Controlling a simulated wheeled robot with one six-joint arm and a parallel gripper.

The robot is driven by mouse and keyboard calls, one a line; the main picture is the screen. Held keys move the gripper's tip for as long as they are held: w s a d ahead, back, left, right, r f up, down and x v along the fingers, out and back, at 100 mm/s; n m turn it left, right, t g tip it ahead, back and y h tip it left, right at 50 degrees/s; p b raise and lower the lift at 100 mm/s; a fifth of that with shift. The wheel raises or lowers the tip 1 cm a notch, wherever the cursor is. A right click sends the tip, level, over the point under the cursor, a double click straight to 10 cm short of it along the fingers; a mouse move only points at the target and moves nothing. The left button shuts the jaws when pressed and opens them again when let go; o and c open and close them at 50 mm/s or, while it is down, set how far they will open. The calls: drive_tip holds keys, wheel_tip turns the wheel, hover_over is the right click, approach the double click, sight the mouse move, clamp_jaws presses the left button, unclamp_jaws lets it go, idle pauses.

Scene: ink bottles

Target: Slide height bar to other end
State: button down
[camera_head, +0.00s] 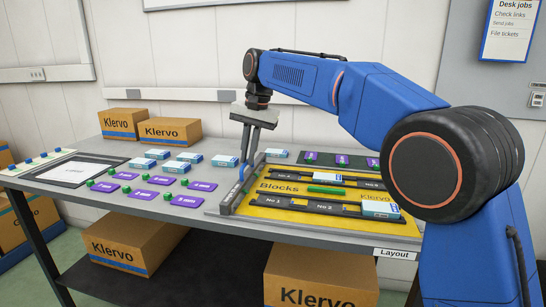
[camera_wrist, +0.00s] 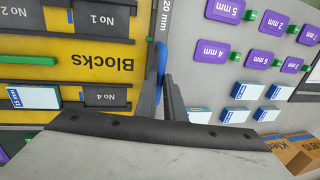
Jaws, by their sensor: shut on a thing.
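The height bar (camera_head: 228,203) is a grey bar along the left edge of the yellow "Blocks" board (camera_head: 270,198). It carries a blue grip and, in the wrist view, a "20 mm" mark on its grey face (camera_wrist: 166,20). My gripper (camera_head: 243,172) reaches down at the bar with its fingers closed around the blue grip. In the wrist view the blue grip (camera_wrist: 160,60) shows between the fingertips (camera_wrist: 161,78). The fingers partly hide the grip.
Black rails (camera_head: 300,203) numbered by slot cross the board, with a green piece (camera_head: 325,190) and white-blue boxes (camera_head: 380,209) on it. Purple tags (camera_head: 160,180) with green pegs and more boxes (camera_head: 225,160) stand left of the bar. Cardboard boxes (camera_head: 170,131) stand behind.

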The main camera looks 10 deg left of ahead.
drive_tip(key=shift+a+r, duration=0.1)
drive_tip(key=shift+a, duration=2.4)
drive_tip(key=c, duration=1.8)
unclamp_jaws()
drive_tip(key=shift+a, duration=0.15)
drive_tip(key=shift+c, duration=0.2)
